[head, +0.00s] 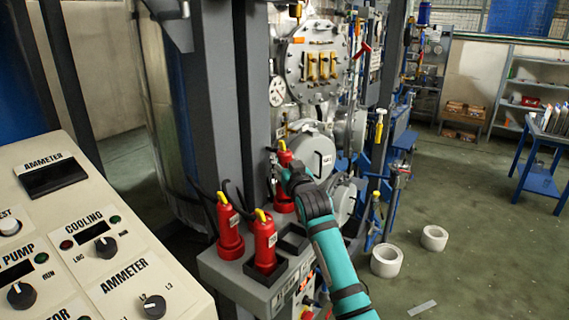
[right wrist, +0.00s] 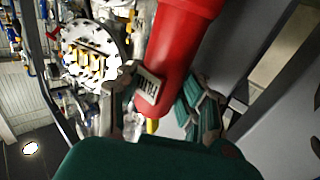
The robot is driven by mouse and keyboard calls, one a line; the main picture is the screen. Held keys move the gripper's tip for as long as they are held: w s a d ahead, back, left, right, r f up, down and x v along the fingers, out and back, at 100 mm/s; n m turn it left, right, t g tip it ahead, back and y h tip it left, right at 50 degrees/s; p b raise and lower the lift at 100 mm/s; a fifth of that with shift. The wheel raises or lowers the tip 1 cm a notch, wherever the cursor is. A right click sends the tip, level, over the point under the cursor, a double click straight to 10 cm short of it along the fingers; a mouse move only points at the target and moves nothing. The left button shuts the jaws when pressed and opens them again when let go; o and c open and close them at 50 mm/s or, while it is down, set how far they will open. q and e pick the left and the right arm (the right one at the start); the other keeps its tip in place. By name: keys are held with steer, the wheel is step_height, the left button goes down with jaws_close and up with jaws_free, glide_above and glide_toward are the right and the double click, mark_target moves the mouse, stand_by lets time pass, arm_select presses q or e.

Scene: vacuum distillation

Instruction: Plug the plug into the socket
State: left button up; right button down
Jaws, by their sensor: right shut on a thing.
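My right gripper (head: 287,174) is shut on a red plug (head: 284,154) with a yellow tip, above the back of the grey socket box (head: 243,285). My gripper hides the plug's middle. Red also shows just below the gripper, and I cannot tell whether the plug is seated or held above the box. In the right wrist view the red plug (right wrist: 180,55), with a white label, lies between the fingers. Two more red plugs, a left one (head: 229,228) and a front one (head: 265,243), stand upright in the box. An empty dark socket (head: 293,240) is beside the front plug. My left gripper is out of view.
A beige control panel (head: 130,245) with knobs fills the lower left. Grey posts (head: 212,110) rise behind the socket box. A metal vessel (head: 318,60) with a round flange stands behind my gripper. White rolls (head: 387,262) lie on the open floor at right.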

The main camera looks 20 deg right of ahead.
mark_target(284, 145)
steer(key=shift+r+p, duration=0.1)
steer(key=shift+p, duration=0.35)
stand_by(0.6)
steer(key=shift+f+b, duration=1.1)
steer(key=shift+f, duration=1)
steer(key=c, duration=0.8)
jaws_free()
step_height(284, 145, up, 10)
steer(key=shift+r, duration=0.1)
